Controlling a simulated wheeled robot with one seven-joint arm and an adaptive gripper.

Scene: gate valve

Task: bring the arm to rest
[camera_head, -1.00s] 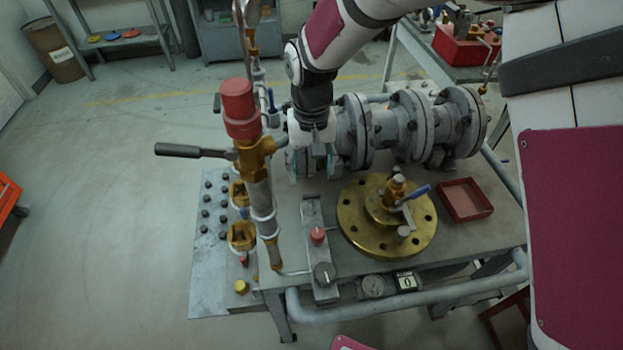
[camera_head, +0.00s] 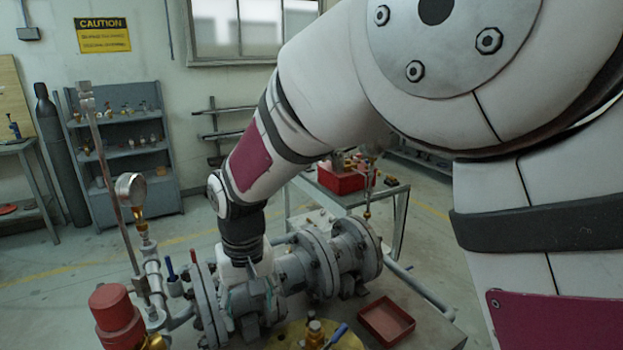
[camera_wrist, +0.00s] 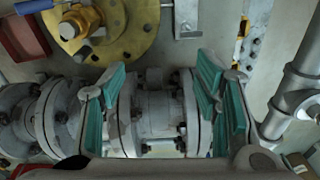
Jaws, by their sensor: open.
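My gripper (camera_wrist: 165,105) is open in the wrist view, its teal-padded fingers spread to left and right. Between and beyond them lies the grey flanged pipe assembly (camera_wrist: 155,110), and nothing is held. In the head view my gripper (camera_head: 252,305) points down just over the grey pipe assembly (camera_head: 315,265), beside its flanges. Whether the fingers touch the pipe cannot be told. My arm reaches across the head view from the upper right, bent down at the wrist.
A brass flange disc (camera_wrist: 110,25) and a red tray (camera_head: 386,321) lie beside the pipe. A red-capped fitting (camera_head: 116,315) and a gauge post (camera_head: 131,190) stand left. A red bin (camera_head: 341,176) sits on a table behind. Open floor lies to the left.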

